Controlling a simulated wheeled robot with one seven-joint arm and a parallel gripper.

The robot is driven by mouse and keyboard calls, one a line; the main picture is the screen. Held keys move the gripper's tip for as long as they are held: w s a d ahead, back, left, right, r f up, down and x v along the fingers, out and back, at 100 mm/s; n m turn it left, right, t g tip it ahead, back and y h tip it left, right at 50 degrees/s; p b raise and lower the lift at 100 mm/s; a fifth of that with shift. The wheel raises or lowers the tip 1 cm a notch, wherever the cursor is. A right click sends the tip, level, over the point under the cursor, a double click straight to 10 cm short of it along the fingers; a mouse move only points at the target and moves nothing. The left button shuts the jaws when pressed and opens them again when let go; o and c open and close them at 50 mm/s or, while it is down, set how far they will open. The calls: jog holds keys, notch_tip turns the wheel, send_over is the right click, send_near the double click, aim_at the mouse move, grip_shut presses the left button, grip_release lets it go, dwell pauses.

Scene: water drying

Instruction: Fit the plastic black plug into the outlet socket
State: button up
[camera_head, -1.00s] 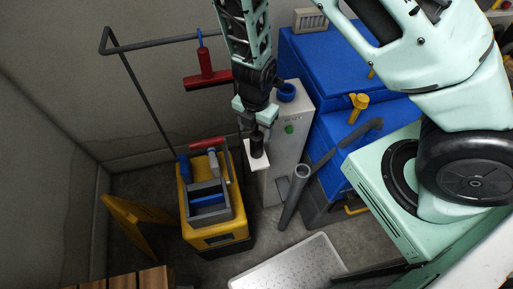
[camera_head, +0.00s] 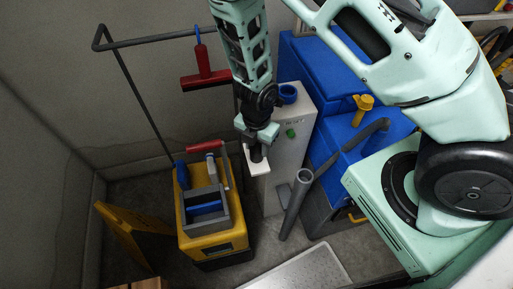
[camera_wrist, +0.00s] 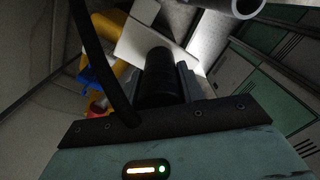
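The black plug (camera_wrist: 160,78) is a dark cylinder held between the two fingers of my gripper (camera_wrist: 163,90) in the wrist view. A black cable runs past it on the left. In the head view my gripper (camera_head: 257,146) points down, with the dark plug (camera_head: 257,155) showing below its fingers. A white plate (camera_head: 257,166), which looks like the outlet, juts from the left side of the grey cabinet, directly under the plug. It also shows in the wrist view (camera_wrist: 135,42) beyond the plug. The socket holes are hidden, and I cannot tell whether the plug touches the plate.
The grey cabinet (camera_head: 288,155) has a green button. A grey pipe (camera_head: 294,205) stands in front of it. A yellow bucket cart (camera_head: 215,240) is left, a red squeegee (camera_head: 206,80) hangs behind. Blue bins (camera_head: 335,90) stand right. Some floor is clear.

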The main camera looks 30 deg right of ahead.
jog(key=c, duration=0.4)
